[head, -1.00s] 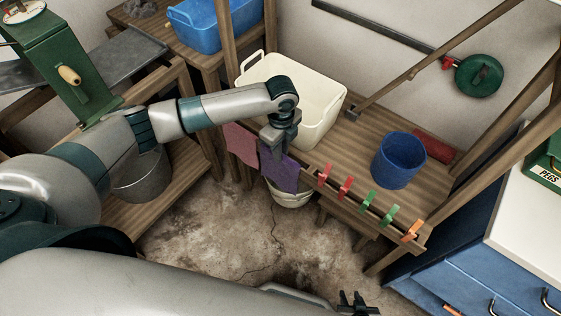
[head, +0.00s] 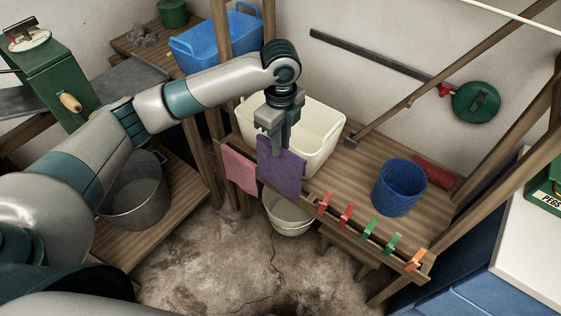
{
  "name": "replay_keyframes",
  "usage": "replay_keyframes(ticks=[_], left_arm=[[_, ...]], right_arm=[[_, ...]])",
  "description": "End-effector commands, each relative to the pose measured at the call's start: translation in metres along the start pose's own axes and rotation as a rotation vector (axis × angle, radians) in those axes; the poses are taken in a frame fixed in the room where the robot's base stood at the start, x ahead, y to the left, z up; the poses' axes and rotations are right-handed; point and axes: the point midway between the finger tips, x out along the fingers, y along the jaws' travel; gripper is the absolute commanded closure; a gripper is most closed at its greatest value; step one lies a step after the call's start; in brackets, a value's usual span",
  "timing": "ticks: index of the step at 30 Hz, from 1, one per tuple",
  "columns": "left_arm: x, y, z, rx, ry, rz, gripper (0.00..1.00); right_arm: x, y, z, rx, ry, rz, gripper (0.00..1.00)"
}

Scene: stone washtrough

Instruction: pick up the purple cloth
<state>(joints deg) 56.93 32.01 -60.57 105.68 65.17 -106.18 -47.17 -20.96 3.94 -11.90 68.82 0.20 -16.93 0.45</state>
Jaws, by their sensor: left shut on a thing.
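The purple cloth (head: 281,174) hangs from my left gripper (head: 271,152), in front of the cream tub and near the wooden rail at the bench's front edge. My left gripper points down and is shut on the cloth's upper edge. The cloth's lower part hangs above a cream bucket on the floor. A pink cloth (head: 239,169) hangs on the rail just left of it. I cannot tell whether the purple cloth still touches the rail. My right gripper is not in view.
The cream tub (head: 322,130) stands behind the gripper on the bench. A blue bucket (head: 399,188) and several pegs on the rail (head: 346,213) are to the right. A cream bucket (head: 287,214) stands below. A metal bucket (head: 135,197) stands at left. The floor in front is clear.

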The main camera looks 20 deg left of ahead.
Motion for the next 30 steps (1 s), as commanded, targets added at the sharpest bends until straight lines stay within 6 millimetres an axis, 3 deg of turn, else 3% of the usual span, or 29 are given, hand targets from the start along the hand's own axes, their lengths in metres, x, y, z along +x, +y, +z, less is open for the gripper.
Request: replay_keyframes(ticks=[6, 13, 19, 30], left_arm=[[-0.059, -0.001, 0.000, 0.001, -0.001, -0.005, 0.96], [-0.100, -0.001, 0.000, 0.000, 0.000, -0.002, 0.96], [-0.116, 0.000, 0.000, 0.000, 0.000, 0.001, 0.96], [-0.118, 0.000, 0.000, 0.000, 0.000, 0.001, 0.96]], right_arm=[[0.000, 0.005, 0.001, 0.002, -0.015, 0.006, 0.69], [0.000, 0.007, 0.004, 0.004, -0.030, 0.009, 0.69], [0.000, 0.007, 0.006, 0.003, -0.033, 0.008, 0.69], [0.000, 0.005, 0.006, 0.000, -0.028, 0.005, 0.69]])
